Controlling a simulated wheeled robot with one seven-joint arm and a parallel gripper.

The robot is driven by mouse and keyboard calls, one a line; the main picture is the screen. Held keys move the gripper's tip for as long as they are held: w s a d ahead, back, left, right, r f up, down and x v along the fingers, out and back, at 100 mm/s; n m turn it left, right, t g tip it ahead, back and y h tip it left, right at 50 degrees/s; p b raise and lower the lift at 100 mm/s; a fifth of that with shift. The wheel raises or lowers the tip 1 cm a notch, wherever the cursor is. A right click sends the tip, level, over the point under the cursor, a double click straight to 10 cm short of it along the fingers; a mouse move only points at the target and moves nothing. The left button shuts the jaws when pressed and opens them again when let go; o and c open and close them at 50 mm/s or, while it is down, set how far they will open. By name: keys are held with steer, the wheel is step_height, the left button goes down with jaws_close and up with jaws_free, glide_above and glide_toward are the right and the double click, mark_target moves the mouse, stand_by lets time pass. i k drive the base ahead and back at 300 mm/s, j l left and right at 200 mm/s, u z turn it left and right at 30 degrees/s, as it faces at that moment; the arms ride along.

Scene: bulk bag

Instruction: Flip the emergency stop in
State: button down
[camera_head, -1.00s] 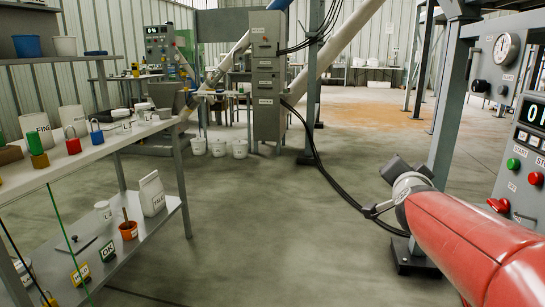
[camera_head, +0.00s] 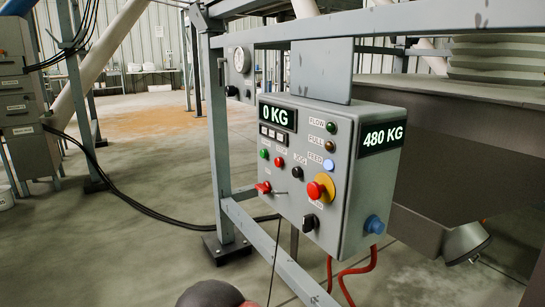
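The emergency stop is a red mushroom button (camera_head: 314,190) on a round yellow plate, at the right of the front face of a grey control box (camera_head: 345,215). The front display reads 0 KG and the side display reads 480 KG. A blue light glows beside the FEED label. Whether the button is pressed or raised I cannot tell. My gripper is not visible; only a dark rounded part, probably of my arm, shows at the bottom edge, below and left of the box.
Smaller buttons, a red switch (camera_head: 263,187) and a black knob (camera_head: 310,222) surround the stop. Grey frame beams (camera_head: 228,150) run beside and below the box. Red cables (camera_head: 345,280) hang under it. A large grey hopper (camera_head: 470,135) stands at right. Open floor lies left.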

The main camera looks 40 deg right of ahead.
mark_target(315, 190)
steer(key=z, duration=1.6)
